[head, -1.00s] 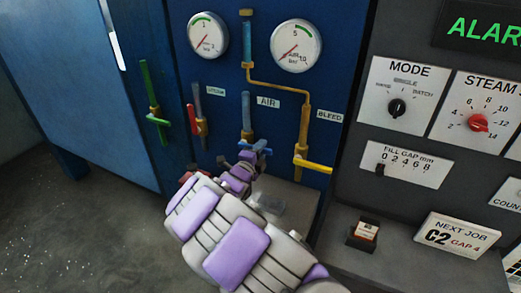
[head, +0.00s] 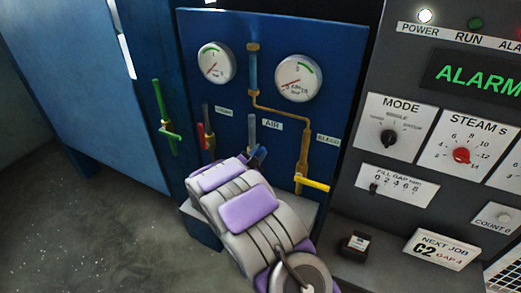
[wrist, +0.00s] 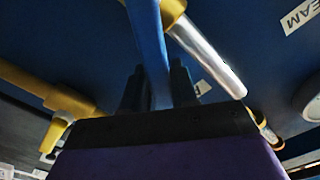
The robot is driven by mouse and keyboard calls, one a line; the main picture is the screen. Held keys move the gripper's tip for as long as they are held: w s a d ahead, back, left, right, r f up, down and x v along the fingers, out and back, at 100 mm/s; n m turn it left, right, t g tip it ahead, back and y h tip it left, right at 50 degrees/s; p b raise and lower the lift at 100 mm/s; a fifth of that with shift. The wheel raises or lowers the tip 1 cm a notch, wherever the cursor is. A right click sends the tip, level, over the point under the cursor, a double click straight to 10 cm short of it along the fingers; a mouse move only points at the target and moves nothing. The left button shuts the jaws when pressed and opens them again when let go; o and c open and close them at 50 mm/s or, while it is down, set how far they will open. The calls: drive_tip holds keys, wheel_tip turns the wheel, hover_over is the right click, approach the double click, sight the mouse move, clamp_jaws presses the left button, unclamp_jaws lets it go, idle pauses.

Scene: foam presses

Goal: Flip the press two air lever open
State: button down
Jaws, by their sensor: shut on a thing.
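The blue air lever (head: 258,154) sits at the foot of the grey air pipe (head: 252,132), below the AIR label (head: 272,124) on the blue panel. In the head view it slants, and my arm hides part of it. In the wrist view the blue lever (wrist: 149,35) runs between the two dark fingers of my gripper (wrist: 160,88), which is shut on it. A yellow fitting and a silver pipe (wrist: 207,57) show just beside it. In the head view my forearm hides the gripper.
A red lever (head: 203,138) and a green lever (head: 164,133) are on the left. A yellow bleed lever (head: 312,184) is close on the right. Two gauges (head: 217,63) (head: 299,78) are above. The grey control console (head: 440,120) stands on the right.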

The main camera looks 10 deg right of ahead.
drive_tip(key=shift+w+a+r+n+p, duration=0.2)
drive_tip(key=shift+a+r+n+p, duration=0.2)
drive_tip(key=shift+n+p, duration=0.3)
drive_tip(key=shift+f, duration=0.1)
drive_tip(key=c, duration=1)
unclamp_jaws()
drive_tip(key=shift+w+a, duration=0.1)
drive_tip(key=shift+o, duration=0.2)
drive_tip(key=v, duration=1.7)
drive_tip(key=shift+a, duration=0.15)
drive_tip(key=shift+c, duration=0.2)
